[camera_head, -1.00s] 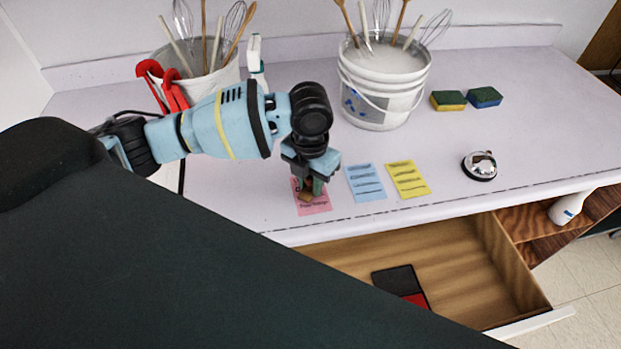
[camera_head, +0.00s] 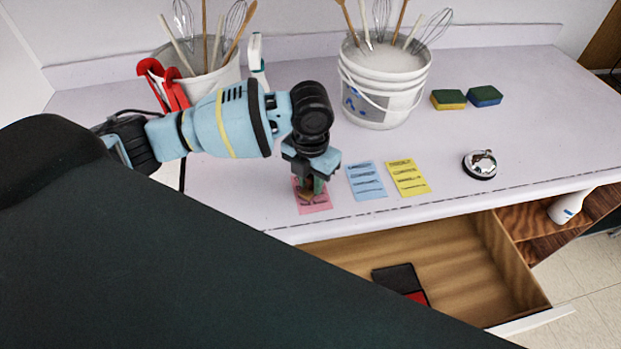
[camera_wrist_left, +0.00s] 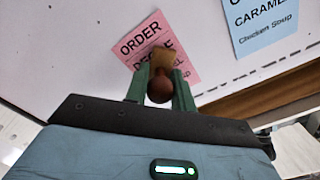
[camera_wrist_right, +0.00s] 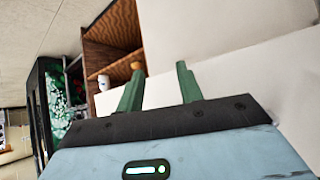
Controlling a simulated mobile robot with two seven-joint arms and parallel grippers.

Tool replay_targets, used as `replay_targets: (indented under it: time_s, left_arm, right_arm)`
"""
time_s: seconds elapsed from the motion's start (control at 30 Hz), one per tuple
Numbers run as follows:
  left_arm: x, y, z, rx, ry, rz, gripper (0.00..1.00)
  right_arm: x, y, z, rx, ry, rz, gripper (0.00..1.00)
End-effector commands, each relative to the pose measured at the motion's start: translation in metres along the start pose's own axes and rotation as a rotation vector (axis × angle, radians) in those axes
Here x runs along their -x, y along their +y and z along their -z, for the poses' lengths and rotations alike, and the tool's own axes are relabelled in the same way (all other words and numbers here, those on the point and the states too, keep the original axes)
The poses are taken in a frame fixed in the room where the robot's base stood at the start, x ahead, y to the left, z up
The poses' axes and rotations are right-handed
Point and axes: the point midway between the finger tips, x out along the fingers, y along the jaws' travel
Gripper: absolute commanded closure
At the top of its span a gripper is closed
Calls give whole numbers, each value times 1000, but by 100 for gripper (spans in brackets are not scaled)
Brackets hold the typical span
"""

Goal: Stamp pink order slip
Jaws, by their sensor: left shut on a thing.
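A pink order slip (camera_head: 318,207) lies on the counter near its front edge, and it also shows in the left wrist view (camera_wrist_left: 150,36). My left gripper (camera_wrist_left: 159,88) is shut on a wooden stamp (camera_wrist_left: 160,86) with a rounded brown handle and a lighter base. In the head view the left gripper (camera_head: 311,184) points down, with the stamp at the pink slip. I cannot tell whether the stamp's face touches the paper. The black-and-red ink pad (camera_head: 399,279) lies open in the drawer. My right gripper (camera_wrist_right: 157,80) is open and empty.
A blue slip (camera_head: 367,182) and a yellow slip (camera_head: 408,178) lie right of the pink one. A bell (camera_head: 480,165), two sponges (camera_head: 448,100) and utensil buckets (camera_head: 385,85) stand on the counter. The drawer (camera_head: 465,255) is pulled open below the front edge.

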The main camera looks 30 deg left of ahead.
Motion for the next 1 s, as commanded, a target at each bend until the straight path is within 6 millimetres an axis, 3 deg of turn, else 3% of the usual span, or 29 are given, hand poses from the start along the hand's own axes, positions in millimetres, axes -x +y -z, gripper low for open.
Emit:
replay_targets:
  time_s: [0.57,1.0]
  left_arm:
    - [-3,0,2,0,9,-1,90]
    - [28,0,0,-1,2,-1,90]
  right_arm:
    - [0,0,-1,0,-2,0,64]
    - [0,0,4,1,9,-1,64]
